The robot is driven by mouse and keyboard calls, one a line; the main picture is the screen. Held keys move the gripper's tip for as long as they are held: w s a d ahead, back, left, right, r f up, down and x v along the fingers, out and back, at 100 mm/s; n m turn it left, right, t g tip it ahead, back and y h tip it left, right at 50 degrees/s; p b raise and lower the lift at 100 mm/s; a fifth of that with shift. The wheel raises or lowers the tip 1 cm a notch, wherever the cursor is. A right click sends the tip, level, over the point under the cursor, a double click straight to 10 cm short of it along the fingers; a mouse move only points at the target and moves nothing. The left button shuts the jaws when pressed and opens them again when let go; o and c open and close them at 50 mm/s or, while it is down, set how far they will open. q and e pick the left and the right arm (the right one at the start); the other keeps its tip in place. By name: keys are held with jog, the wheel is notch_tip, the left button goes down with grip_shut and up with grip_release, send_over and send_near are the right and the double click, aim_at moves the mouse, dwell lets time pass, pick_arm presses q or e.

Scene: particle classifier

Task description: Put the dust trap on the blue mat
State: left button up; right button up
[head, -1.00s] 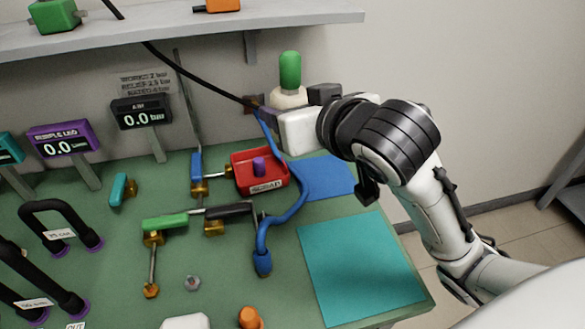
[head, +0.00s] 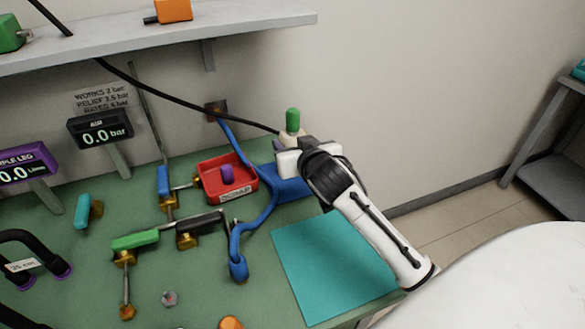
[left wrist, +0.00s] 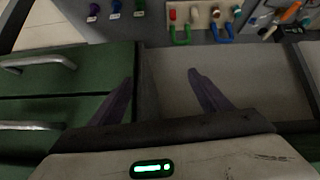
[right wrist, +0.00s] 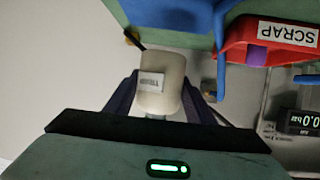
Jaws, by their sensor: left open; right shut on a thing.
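The dust trap (head: 292,124) has a cream body and a green top. My right gripper (head: 284,146) is shut on its body and holds it upright near the back wall. In the right wrist view, the cream body (right wrist: 162,82) with a small label sits between the fingers. The blue mat (head: 288,188) lies at the table's back right, partly hidden by my right gripper and a blue hose. I cannot tell whether the trap touches anything below. My left gripper (left wrist: 162,95) is open and empty in the left wrist view, facing green drawers.
A red scrap tray (head: 212,198) stands left of the blue mat. A blue hose (head: 268,205) crosses the mat's left side. A teal mat (head: 330,265) lies nearer, clear. A black cable (head: 190,100) runs toward the trap. A shelf (head: 200,38) overhangs at upper left.

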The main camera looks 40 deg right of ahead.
jog(key=shift+f+b, duration=0.3)
jog(key=shift+f, duration=2.75)
jog(key=shift+f, duration=0.1)
jog(key=shift+f, duration=0.15)
jog(key=o, duration=1.2)
jog(key=shift+r, duration=0.3)
jog(key=v, duration=1.2)
jog(key=shift+f, duration=0.1)
